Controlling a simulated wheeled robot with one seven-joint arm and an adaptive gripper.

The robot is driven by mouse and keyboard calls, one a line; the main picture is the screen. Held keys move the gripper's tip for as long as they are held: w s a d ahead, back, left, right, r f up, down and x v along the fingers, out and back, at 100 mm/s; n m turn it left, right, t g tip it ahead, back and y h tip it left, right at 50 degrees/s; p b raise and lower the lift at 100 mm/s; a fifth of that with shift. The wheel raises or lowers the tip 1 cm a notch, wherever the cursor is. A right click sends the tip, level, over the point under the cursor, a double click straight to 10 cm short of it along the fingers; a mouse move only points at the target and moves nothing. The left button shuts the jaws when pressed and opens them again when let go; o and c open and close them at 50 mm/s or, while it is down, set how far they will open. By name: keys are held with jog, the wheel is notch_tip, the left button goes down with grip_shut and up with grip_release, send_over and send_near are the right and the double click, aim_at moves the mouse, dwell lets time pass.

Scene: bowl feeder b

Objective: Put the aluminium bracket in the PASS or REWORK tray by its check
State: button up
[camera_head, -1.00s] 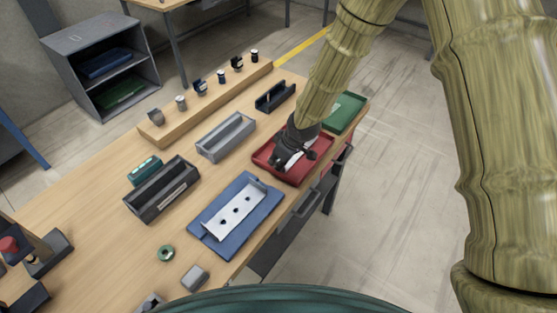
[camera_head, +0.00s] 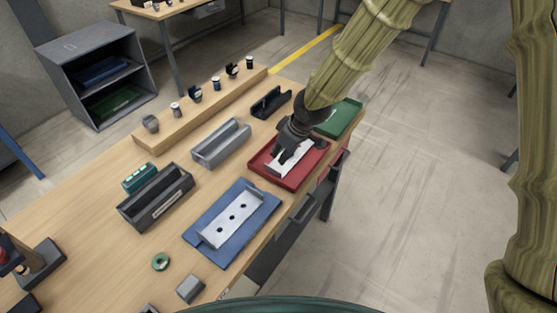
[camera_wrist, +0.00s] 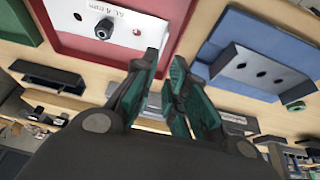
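A pale metal bracket (camera_head: 290,160) lies in the red tray (camera_head: 272,178). In the wrist view this bracket (camera_wrist: 122,22) shows lettering like "AL 4 mm", holes and a dark round piece on its face. My gripper (camera_head: 279,158) is low over the red tray, at the bracket's left part. In the wrist view its fingertips (camera_wrist: 165,60) are a little apart, beside the bracket's near end. Its fingers look open; whether one touches the bracket is unclear. The green tray (camera_head: 340,118) stands beyond the red one, partly hidden by my arm.
A grey open box (camera_head: 221,146), a dark bin (camera_head: 155,200), a green ring (camera_head: 161,262) and a grey block (camera_head: 190,288) stand around. A wooden ledge with several small parts lines the back.

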jog(key=shift+b+v, duration=0.3)
jog(key=shift+v, duration=1.85)
